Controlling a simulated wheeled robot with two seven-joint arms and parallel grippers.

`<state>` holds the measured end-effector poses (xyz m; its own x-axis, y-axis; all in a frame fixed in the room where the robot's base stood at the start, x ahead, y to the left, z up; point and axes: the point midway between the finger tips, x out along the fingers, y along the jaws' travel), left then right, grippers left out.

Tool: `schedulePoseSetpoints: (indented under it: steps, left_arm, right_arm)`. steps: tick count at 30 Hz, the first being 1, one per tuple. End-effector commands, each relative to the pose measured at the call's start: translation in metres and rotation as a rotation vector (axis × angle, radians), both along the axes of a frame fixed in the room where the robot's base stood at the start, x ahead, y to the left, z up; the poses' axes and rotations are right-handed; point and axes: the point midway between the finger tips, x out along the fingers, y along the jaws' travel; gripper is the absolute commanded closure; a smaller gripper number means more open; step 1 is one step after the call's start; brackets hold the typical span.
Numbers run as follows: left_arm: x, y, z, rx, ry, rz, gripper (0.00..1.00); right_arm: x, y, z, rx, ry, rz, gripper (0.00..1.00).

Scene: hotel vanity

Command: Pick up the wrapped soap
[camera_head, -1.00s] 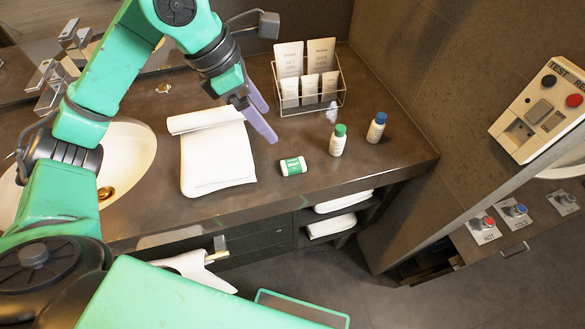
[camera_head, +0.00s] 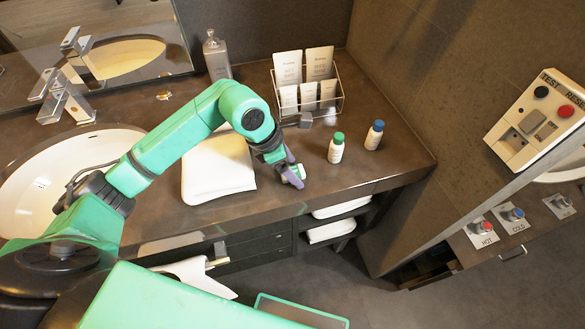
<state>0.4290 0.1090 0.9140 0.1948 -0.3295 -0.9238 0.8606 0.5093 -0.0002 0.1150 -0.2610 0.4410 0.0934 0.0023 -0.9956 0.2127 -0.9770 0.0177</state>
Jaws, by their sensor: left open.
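The wrapped soap (camera_head: 301,171), white with a green label, lies on the dark counter near its front edge and is mostly hidden by my left gripper. My left gripper (camera_head: 295,175) has purple fingers and points down at the soap. Its jaws are open, with the fingers around or right beside the soap; I cannot tell whether they touch it. My right gripper is not in view.
A folded white towel (camera_head: 218,170) lies left of the gripper. A white bottle with a green cap (camera_head: 336,150) and one with a blue cap (camera_head: 373,137) stand to the right. A wire rack (camera_head: 341,99) of tubes and a grey dispenser bottle (camera_head: 217,60) stand behind.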

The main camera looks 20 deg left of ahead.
Motion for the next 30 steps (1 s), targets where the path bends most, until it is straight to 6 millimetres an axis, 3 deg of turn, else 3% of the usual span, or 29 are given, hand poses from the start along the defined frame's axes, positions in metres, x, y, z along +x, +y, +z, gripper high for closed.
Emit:
schedulePoseSetpoints:
  steps: [4, 5, 11, 23, 26, 30]
  left_arm:
    - [0.000, 0.000, -0.001, 0.000, -0.001, 0.000, 0.18]
    - [0.000, 0.000, -0.001, 0.000, -0.001, 0.000, 0.21]
    - [0.000, 0.000, 0.000, 0.000, -0.001, 0.000, 0.98]
    - [0.001, 0.000, 0.009, -0.001, -0.003, 0.000, 1.00]
    - [0.002, 0.000, 0.025, -0.001, -0.007, -0.001, 1.00]
    - [0.002, 0.000, 0.073, -0.001, -0.011, -0.001, 1.00]
  right_arm:
    - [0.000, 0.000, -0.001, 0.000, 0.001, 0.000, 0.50]
    - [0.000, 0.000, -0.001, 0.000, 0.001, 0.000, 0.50]
    - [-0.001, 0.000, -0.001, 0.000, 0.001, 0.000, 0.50]
    - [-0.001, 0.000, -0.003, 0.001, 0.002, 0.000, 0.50]
    - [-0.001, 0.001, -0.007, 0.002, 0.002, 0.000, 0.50]
    - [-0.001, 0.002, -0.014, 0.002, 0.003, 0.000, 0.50]
